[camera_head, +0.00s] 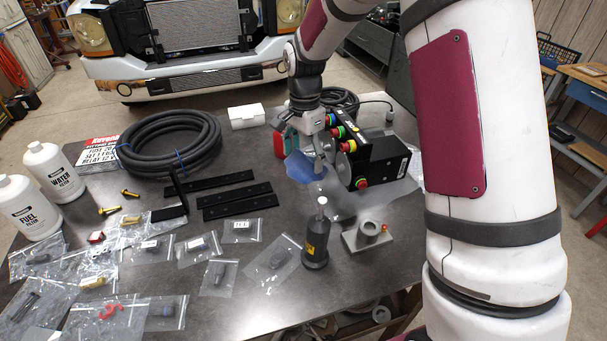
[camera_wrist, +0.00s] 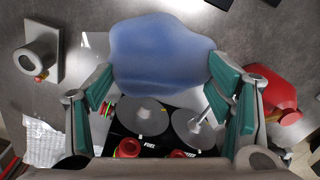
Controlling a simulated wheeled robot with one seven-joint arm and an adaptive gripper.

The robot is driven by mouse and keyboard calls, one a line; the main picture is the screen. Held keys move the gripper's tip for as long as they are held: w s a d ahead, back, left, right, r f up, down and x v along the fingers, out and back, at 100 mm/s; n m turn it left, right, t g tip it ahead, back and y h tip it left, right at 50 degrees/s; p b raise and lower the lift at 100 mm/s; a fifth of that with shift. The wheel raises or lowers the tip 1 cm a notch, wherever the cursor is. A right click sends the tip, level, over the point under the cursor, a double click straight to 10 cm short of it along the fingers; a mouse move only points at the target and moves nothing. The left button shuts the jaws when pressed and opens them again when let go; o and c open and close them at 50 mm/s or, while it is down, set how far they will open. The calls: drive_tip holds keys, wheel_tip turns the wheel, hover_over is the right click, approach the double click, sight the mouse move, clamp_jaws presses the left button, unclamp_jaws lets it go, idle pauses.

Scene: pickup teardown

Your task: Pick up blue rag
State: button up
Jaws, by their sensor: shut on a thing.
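The blue rag (camera_head: 302,167) hangs from my gripper (camera_head: 318,150) above the right part of the table, in the head view. In the wrist view the rag (camera_wrist: 163,55) spreads at the upper middle, between the teal-padded fingers of my gripper (camera_wrist: 160,100). The fingers look wide apart there, with the rag reaching from one to the other. The rag appears clear of the tabletop in the head view, though its lower edge is close to other items.
A black box with coloured buttons (camera_head: 385,160) stands right beside my gripper. A black bottle (camera_head: 316,245) and a grey metal fixture (camera_head: 368,236) stand in front. A red container (camera_wrist: 280,92) is close by. A coiled hose (camera_head: 170,143) and several bagged parts lie to the left.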

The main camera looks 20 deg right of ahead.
sight(304, 154)
wheel_tip(304, 154, up, 18)
drive_tip(key=b, duration=0.2)
